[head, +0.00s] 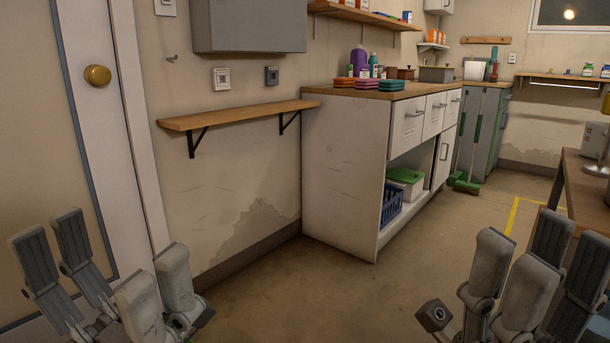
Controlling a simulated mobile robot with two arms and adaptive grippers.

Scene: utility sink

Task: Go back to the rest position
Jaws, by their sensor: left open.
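My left gripper (122,281) is at the lower left of the head view, in front of the white door. Its grey fingers are spread apart with nothing between them. My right gripper (518,278) is at the lower right, above the floor near the brown table. Its fingers also stand apart, and I see nothing held between them. Both grippers point upward in the picture. The lower parts of both are cut off by the bottom edge.
A wooden wall shelf (238,115) is ahead on the left. A white cabinet (340,178) with sponges on top stands in the middle. A brown table (588,190) is at the right edge. The floor (330,295) between my grippers is clear. A green broom (467,182) leans farther back.

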